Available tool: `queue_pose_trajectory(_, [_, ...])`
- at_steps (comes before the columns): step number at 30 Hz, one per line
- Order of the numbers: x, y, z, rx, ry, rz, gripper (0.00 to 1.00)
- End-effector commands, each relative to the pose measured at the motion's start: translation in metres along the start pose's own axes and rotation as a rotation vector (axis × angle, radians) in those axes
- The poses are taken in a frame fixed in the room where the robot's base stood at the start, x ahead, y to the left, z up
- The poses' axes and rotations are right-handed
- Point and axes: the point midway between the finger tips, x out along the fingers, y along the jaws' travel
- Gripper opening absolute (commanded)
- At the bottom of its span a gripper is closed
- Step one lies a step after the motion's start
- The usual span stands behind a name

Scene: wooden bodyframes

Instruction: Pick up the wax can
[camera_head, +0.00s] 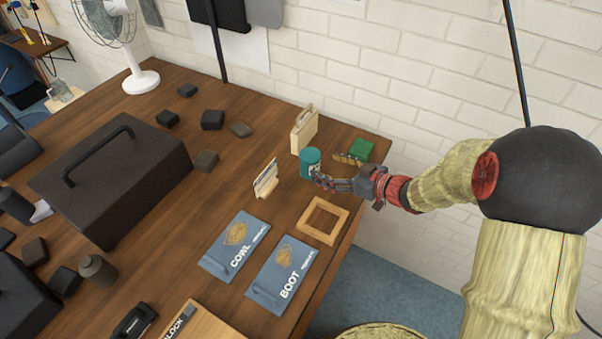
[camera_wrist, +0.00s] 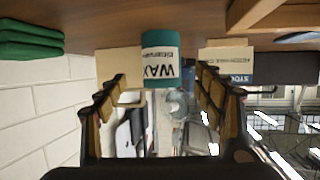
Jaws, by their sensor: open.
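The wax can (camera_head: 310,162) is a teal can with a white label, upright on the wooden table near its wall-side edge. In the wrist view the can (camera_wrist: 161,60) appears upside down, with "WAX" on its label, between the fingertips. My gripper (camera_head: 338,170) is open at the can, with one finger on the near side and one toward the green block. In the wrist view my gripper (camera_wrist: 165,90) has a finger to either side of the can, with gaps visible. I cannot tell whether any finger touches it.
A wooden frame (camera_head: 322,220) lies in front. Blue COWL (camera_head: 235,245) and BOOT (camera_head: 283,274) packets lie nearer.

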Motion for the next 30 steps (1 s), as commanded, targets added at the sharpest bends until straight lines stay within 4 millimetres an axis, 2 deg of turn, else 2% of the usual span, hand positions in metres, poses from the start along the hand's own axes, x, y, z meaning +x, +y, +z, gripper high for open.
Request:
queue_pose_trajectory(10, [0.035, -0.003, 0.002, -0.003, 0.003, -0.007, 0.68])
queue_pose_trajectory(18, [0.071, -0.004, 0.001, -0.002, 0.003, -0.006, 0.68])
queue_pose_trajectory(28, [0.076, -0.004, -0.001, -0.001, 0.003, -0.003, 0.68])
queue_pose_trajectory(30, [0.076, -0.004, -0.001, -0.001, 0.003, -0.003, 0.64])
